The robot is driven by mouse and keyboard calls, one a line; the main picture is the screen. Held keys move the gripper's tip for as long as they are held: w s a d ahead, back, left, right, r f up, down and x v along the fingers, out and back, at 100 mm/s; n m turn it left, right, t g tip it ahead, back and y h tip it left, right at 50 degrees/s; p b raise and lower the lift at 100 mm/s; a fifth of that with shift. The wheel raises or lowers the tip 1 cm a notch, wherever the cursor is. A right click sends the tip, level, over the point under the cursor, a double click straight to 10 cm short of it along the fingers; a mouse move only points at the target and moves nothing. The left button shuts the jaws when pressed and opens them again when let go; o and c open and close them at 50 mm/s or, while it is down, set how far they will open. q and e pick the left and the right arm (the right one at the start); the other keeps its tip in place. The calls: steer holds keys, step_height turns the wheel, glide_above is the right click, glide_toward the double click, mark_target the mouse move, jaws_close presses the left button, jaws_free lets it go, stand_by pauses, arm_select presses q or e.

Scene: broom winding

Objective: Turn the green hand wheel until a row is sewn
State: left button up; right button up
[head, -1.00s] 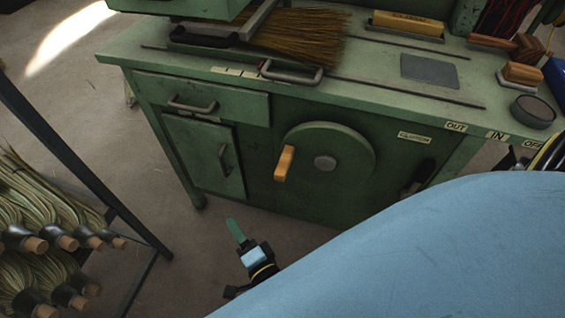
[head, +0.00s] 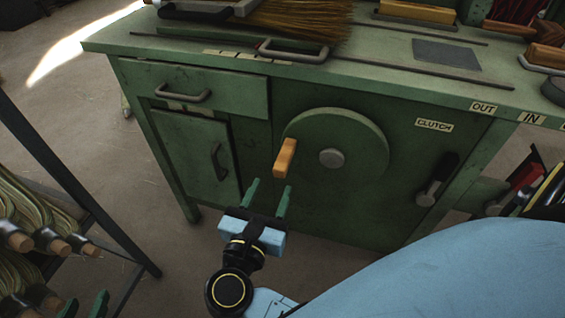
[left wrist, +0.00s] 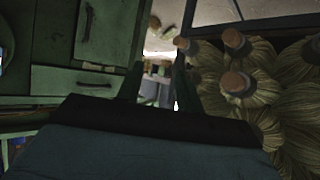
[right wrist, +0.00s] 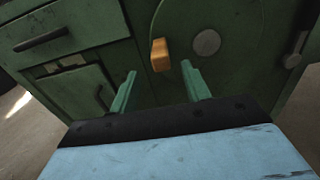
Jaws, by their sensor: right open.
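The green hand wheel (head: 355,130) is on the front of the green cabinet. Its orange wooden handle (head: 285,158) stands to the left of the grey hub. My right gripper (head: 268,192) is open and empty, just below and left of the handle, with its green fingers pointing up toward it. In the right wrist view the handle (right wrist: 161,54) is ahead, between the lines of the two fingers, not touched. My left gripper (head: 85,304) shows only its fingertips at the bottom left; in the left wrist view its fingers (left wrist: 158,82) are apart and empty.
A clutch lever (head: 437,180) is right of the wheel. The cabinet has a drawer (head: 230,90) and a door (head: 190,145) at left. A rack (head: 85,200) with bundled bristles (head: 35,215) stands at the left. Bristles (head: 300,18) lie on the bench top.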

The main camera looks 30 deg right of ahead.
mark_target(283, 159)
steer(key=b+x, duration=0.1)
steer(key=x, duration=0.7)
arm_select(q)
step_height(283, 159, up, 5)
steer(key=w+d+t+h, duration=0.1)
steer(key=w+t, duration=0.1)
steer(key=t, duration=0.2)
steer(key=shift+w+d+r, duration=0.2)
steer(key=shift+w+d, duration=0.05)
steer(key=shift+d, duration=0.15)
arm_select(e)
steer(key=shift+w+d, duration=0.4)
jaws_close()
